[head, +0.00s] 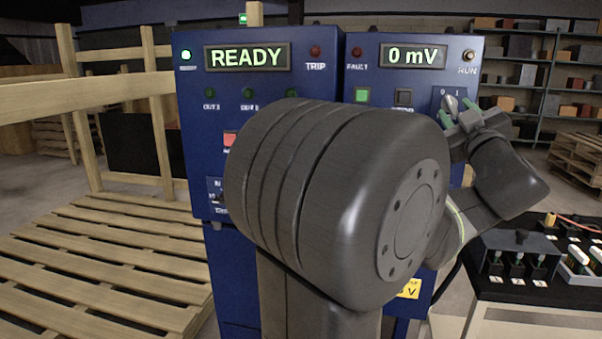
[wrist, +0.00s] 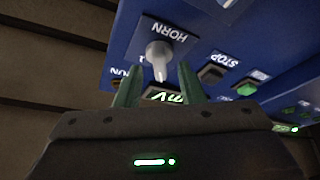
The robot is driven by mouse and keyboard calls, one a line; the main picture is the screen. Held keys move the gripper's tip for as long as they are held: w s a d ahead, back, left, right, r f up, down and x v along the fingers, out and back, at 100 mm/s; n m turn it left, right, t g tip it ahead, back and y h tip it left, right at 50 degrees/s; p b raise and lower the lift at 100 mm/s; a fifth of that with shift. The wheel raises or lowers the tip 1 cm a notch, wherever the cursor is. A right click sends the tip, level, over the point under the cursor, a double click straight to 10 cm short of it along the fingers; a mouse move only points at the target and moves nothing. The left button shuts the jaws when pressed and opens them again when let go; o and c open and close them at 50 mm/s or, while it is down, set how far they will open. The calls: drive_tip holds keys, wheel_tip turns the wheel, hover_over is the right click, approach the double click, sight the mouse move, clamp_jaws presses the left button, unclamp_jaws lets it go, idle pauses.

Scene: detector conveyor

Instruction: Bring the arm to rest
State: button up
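My gripper (head: 458,110) is at the upper right of the head view, in front of the right blue control box (head: 428,80). Its two green fingers stand apart in the wrist view (wrist: 160,70), with nothing held between them. The grey HORN knob (wrist: 160,57) shows just beyond the fingertips; I cannot tell whether they touch it. The knob's 0/1 plate (head: 446,93) is partly covered by my gripper in the head view. My bent arm fills the middle of the head view and hides much of the panels.
The left blue box reads READY (head: 247,57); the right display reads 0 mV (head: 412,56). A wooden pallet (head: 90,265) lies at the left. A black-topped table (head: 540,285) with small connectors stands at the lower right. Shelves (head: 545,60) are behind.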

drive_tip(key=shift+x, duration=1.1)
drive_tip(key=shift+s, duration=0.1)
drive_tip(key=v, duration=1.3)
drive_tip(key=x, duration=1.3)
drive_tip(key=shift+w+f+m+h, duration=0.15)
drive_tip(key=shift+w+m+h, duration=0.1)
drive_tip(key=shift+m+h, duration=0.25)
drive_tip(key=m, duration=0.1)
drive_tip(key=m+h+b, duration=0.1)
drive_tip(key=m, duration=0.1)
drive_tip(key=shift+s+a+m, duration=0.15)
drive_tip(key=shift+m, duration=0.15)
drive_tip(key=m+h, duration=0.2)
drive_tip(key=m, duration=0.1)
drive_tip(key=m+h, duration=0.2)
drive_tip(key=m, duration=0.2)
drive_tip(key=shift+m+h, duration=0.3)
